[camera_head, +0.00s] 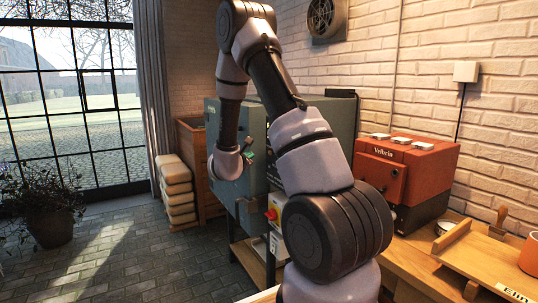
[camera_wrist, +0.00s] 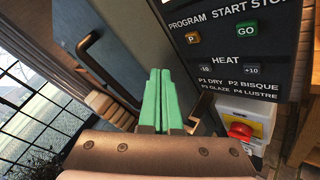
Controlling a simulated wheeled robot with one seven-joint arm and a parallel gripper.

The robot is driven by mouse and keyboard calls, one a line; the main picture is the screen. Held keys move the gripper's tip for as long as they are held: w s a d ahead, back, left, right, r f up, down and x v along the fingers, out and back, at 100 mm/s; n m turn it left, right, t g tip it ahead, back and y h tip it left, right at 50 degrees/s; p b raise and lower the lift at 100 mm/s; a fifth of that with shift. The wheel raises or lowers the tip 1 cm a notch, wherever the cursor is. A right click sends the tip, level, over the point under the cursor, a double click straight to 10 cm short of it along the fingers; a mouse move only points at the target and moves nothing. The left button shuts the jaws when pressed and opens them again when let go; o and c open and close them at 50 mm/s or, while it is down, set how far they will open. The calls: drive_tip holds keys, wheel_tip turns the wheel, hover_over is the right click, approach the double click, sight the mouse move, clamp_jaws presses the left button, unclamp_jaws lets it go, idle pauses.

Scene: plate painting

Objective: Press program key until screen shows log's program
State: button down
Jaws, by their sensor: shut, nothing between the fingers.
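The control panel (camera_wrist: 285,61) fills the upper right of the wrist view. Its orange program key (camera_wrist: 193,38), marked P, is under the word PROGRAM, left of the green GO key (camera_wrist: 247,29). The screen and the log are not visible in either view. My gripper (camera_wrist: 160,72) is shut and empty, its green fingers together, below and left of the program key and apart from it. In the head view my gripper (camera_head: 248,157) is in front of the blue-grey kiln (camera_head: 227,185); my arm hides much of the kiln's right part.
A red emergency button (camera_wrist: 240,130) is below the panel. A dark handle (camera_wrist: 92,55) is on the kiln's door. The heat keys (camera_wrist: 252,70) sit below GO. A red machine (camera_head: 405,170) stands on the wooden bench at right. Stacked sacks (camera_head: 174,190) stand left of the kiln.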

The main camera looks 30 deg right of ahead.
sight(270, 153)
drive_tip(key=shift+w+d, duration=0.1)
drive_tip(key=shift+d, duration=2.5)
drive_tip(key=shift+d, duration=0.15)
drive_tip(key=shift+d, duration=0.2)
drive_tip(key=shift+d, duration=0.35)
idle(0.9)
drive_tip(key=shift+a, duration=0.7)
drive_tip(key=shift+d, duration=0.15)
drive_tip(key=shift+d, duration=0.2)
